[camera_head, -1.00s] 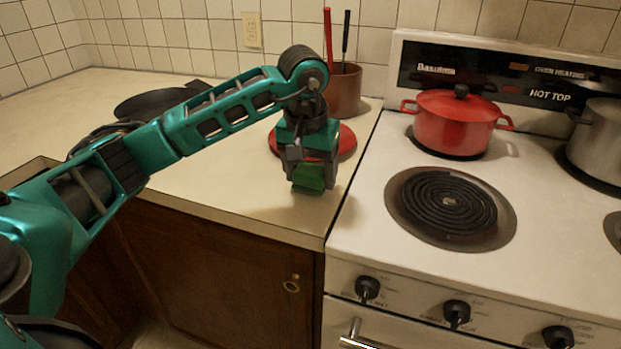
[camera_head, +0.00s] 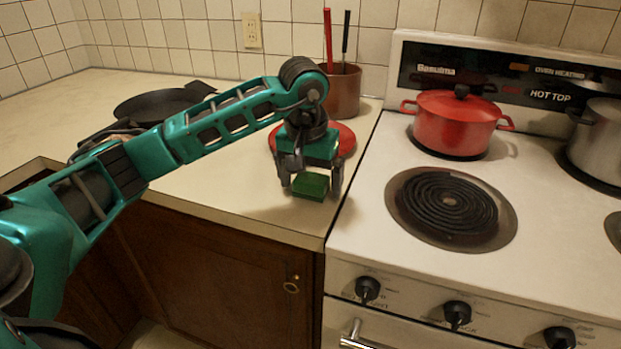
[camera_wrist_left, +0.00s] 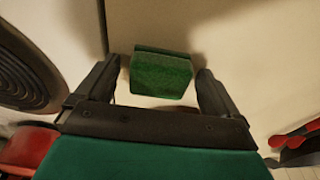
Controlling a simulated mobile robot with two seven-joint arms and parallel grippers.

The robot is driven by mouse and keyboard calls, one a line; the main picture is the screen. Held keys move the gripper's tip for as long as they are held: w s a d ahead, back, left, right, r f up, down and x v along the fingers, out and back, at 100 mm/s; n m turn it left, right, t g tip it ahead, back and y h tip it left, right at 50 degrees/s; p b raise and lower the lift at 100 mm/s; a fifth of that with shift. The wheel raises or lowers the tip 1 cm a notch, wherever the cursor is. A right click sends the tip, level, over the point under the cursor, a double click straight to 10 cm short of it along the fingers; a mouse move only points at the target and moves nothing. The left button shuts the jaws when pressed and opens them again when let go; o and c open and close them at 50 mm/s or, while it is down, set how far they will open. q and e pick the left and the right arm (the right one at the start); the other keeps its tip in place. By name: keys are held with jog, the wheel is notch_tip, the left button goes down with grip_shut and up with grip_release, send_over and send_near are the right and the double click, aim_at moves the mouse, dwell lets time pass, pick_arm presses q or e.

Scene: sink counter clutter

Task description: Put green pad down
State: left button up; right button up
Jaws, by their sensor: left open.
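The green pad (camera_head: 311,185) is a small green block at the front right of the counter (camera_head: 235,203), close to the stove edge. It appears to rest on the counter. My left gripper (camera_head: 310,188) is directly above it, pointing down, with its fingers apart on either side of the pad. In the left wrist view the pad (camera_wrist_left: 160,74) lies between the two open fingers (camera_wrist_left: 158,88), with a gap on each side. My right gripper is not in view.
A red round lid or plate (camera_head: 346,139) lies just behind the gripper. A brown utensil pot (camera_head: 345,90) stands at the back, and a dark pan (camera_head: 150,103) to the left. The stove's coil burner (camera_head: 450,203) and red pot (camera_head: 455,126) are to the right. The front-left counter is clear.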

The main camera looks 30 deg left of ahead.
aim_at(307, 185)
pick_arm(q)
notch_tip(307, 185, up, 12)
jog(key=s+p, duration=0.1)
jog(key=shift+s+d, duration=0.25)
jog(key=shift+s, duration=0.15)
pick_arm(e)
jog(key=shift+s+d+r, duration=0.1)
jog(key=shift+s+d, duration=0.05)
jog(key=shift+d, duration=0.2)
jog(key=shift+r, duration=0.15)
